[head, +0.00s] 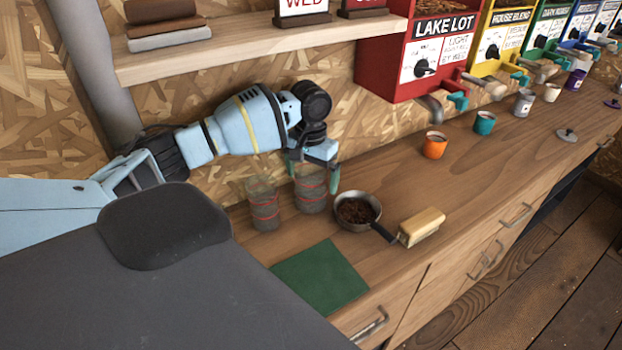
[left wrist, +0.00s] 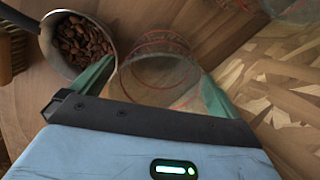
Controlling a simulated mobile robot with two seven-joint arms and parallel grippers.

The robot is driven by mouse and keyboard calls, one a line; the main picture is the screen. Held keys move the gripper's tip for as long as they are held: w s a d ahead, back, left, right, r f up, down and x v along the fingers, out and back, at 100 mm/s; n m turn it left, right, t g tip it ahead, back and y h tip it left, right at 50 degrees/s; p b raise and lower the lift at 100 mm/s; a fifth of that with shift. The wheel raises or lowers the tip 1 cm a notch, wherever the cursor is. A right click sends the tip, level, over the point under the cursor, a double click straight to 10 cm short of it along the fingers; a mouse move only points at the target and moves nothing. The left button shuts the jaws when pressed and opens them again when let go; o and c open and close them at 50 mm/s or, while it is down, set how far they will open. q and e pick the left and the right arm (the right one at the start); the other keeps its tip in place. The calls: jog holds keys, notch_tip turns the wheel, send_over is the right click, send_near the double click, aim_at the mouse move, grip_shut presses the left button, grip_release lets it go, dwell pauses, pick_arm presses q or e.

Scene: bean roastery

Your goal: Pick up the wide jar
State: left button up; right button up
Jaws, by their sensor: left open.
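Two clear jars with red rings stand upright side by side on the wooden counter. The right one, seemingly the wide jar (head: 311,195), is under my left gripper (head: 312,170); the other jar (head: 263,208) stands just left of it. My left gripper is open and points down, with green fingers on either side of the right jar. In the left wrist view this jar (left wrist: 160,80) sits between the spread fingers of the gripper (left wrist: 155,88). Whether the fingers touch it I cannot tell. The other jar shows partly at the top right (left wrist: 292,10). My right gripper is out of view.
A pan of beans (head: 357,210) stands close right of the jar, also in the left wrist view (left wrist: 50,45). A brush or wooden block (head: 421,227) and a green mat (head: 320,278) lie nearer. Mugs, including an orange one (head: 434,146), stand farther right. A shelf (head: 250,47) hangs above.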

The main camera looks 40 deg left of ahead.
pick_arm(q)
jog(key=c, duration=1.1)
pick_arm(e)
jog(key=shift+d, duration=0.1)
pick_arm(q)
jog(key=shift+r, duration=0.15)
jog(key=shift+d+r, duration=0.2)
jog(key=shift+r, duration=0.3)
notch_tip(320, 180, up, 6)
jog(key=s+d, duration=0.1)
jog(key=d, duration=0.5)
jog(key=s+d+p, duration=0.1)
jog(key=s+d, duration=0.1)
jog(key=d, duration=0.4)
jog(key=s+d, duration=0.2)
jog(key=d, duration=0.4)
jog(key=shift+s+d+f, duration=0.1)
jog(key=shift+s+d, duration=0.15)
jog(key=shift+d, duration=0.15)
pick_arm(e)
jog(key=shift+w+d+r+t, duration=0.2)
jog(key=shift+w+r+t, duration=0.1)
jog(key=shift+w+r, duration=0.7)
pick_arm(q)
jog(key=shift+s, duration=0.1)
